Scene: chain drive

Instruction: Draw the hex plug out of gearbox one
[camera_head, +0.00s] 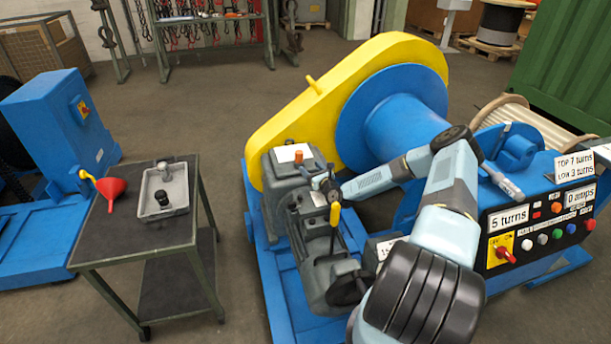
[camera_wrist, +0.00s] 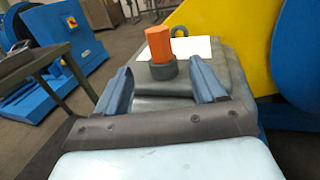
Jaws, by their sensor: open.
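The orange hex plug (camera_head: 299,157) stands upright on top of a grey gearbox (camera_head: 283,182), beside a white label whose text I cannot read. In the wrist view the plug (camera_wrist: 158,42) rises from a dark round collar (camera_wrist: 163,70) on the gearbox lid (camera_wrist: 222,64). My gripper (camera_wrist: 161,82) is open and empty. Its two blue-grey fingers point towards the plug, one to each side of it in the picture, with the plug beyond the tips. In the head view my gripper (camera_head: 318,180) is small and close to the gearbox; its fingers are hard to make out.
A yellow chain guard (camera_head: 285,110) and blue drum (camera_head: 390,125) stand behind the gearbox. A yellow-handled lever (camera_head: 335,214) rises in front. A control panel (camera_head: 540,232) stands at right.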

